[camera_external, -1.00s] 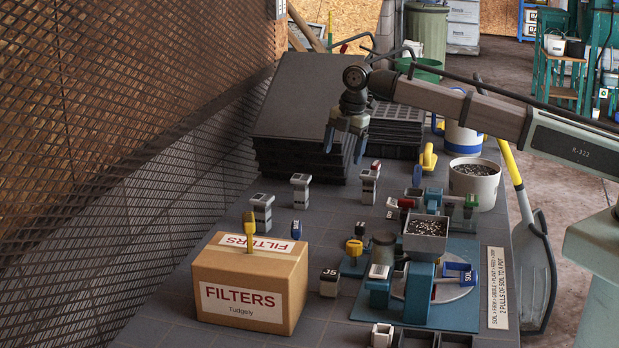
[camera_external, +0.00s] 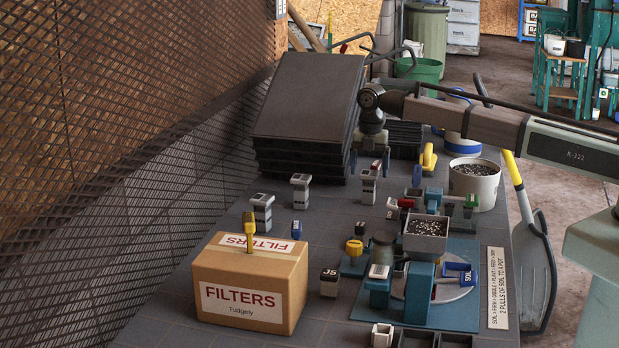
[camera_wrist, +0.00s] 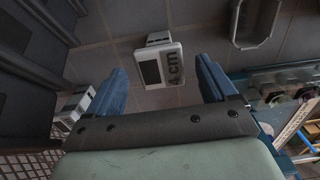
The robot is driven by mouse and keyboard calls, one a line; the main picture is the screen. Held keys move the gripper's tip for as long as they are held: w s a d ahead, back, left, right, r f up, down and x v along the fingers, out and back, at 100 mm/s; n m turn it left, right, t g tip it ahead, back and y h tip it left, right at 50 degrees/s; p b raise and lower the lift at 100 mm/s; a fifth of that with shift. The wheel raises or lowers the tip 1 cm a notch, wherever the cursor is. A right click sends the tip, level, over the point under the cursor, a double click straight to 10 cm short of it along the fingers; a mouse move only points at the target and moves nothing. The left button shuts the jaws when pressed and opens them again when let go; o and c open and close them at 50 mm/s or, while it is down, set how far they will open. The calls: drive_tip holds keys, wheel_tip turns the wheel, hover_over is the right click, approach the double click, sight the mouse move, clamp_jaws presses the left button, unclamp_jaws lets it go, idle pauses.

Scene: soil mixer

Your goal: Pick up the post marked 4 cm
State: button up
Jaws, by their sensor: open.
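The post marked 4 cm (camera_wrist: 160,66) has a white top with a dark square recess and the marking beside it. It shows between and beyond my fingers in the wrist view. In the external view the grey post (camera_external: 368,187) just below my gripper appears to be the same one; its marking cannot be read there. My gripper (camera_external: 370,158) points down above this post, and seems apart from it. In the wrist view my gripper (camera_wrist: 160,84) has its two blue fingers spread wide, with nothing between the tips.
Two similar posts (camera_external: 300,190) (camera_external: 262,212) stand to the left. Stacked black trays (camera_external: 305,120) rise close behind and left of my gripper. The soil mixer (camera_external: 425,240) and a soil bucket (camera_external: 474,184) are to the right. A FILTERS box (camera_external: 250,285) stands in front.

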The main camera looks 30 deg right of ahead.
sight(369, 186)
drive_tip(key=shift+f, duration=3.15)
drive_tip(key=shift+c, duration=0.2)
drive_tip(key=c, duration=1)
